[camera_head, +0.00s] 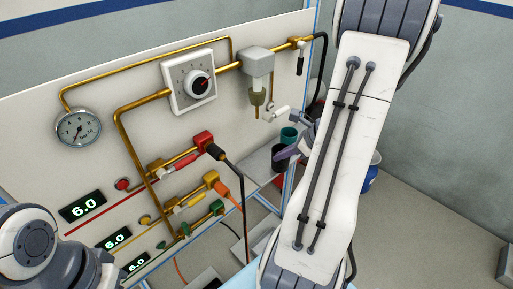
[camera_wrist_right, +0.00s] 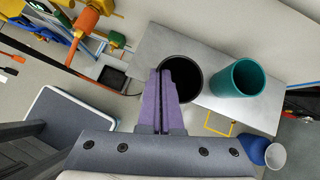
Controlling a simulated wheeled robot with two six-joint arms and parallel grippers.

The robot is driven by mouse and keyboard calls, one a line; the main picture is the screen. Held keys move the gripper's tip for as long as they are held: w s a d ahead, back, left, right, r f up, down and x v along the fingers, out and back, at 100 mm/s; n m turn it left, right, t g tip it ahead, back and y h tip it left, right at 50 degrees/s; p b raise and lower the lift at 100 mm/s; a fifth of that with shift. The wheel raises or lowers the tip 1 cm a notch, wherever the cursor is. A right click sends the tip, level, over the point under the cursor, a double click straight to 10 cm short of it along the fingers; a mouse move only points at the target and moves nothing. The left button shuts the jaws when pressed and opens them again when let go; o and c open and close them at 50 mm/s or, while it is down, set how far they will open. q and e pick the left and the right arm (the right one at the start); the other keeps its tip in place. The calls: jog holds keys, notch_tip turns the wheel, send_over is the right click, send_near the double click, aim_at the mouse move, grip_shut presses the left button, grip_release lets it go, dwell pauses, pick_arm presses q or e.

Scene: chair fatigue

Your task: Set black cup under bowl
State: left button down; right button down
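The black cup (camera_wrist_right: 186,80) stands beside the teal cup (camera_wrist_right: 237,79) on a grey metal surface in the right wrist view. My right gripper (camera_wrist_right: 161,76) has its purple fingers close together at the cup's left rim, apparently pinching its wall; the fingers hide part of that rim. In the head view the black cup (camera_head: 278,163) is partly hidden by the gripper (camera_head: 281,154). The olive bowl (camera_head: 257,98) hangs below the grey regulator block, up and left of the cup. My left arm shows at bottom left; its gripper is out of view.
The panel carries a gauge (camera_head: 77,128), a dial (camera_head: 189,80), brass pipes and hoses. A white-handled valve (camera_head: 278,113) sits beside the bowl. A blue container (camera_wrist_right: 254,149) stands at lower right in the wrist view.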

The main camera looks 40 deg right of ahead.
jog(key=w, duration=0.1)
jog(key=w+a, duration=0.1)
jog(key=w, duration=0.2)
jog(key=shift+w+a, duration=0.2)
jog(key=shift+a, duration=0.1)
jog(key=w, duration=0.2)
jog(key=w+a, duration=0.1)
jog(key=shift+w+a+f+p, duration=0.1)
jog(key=shift+w+a+p, duration=0.1)
jog(key=shift+w+p, duration=0.15)
jog(key=shift+s+d+f, duration=0.1)
jog(key=shift+s+f, duration=0.1)
jog(key=shift+f, duration=0.5)
jog(key=shift+f+b, duration=0.2)
jog(key=shift+b, duration=0.25)
jog(key=c, duration=1.1)
grip_release()
jog(key=shift+r, duration=0.1)
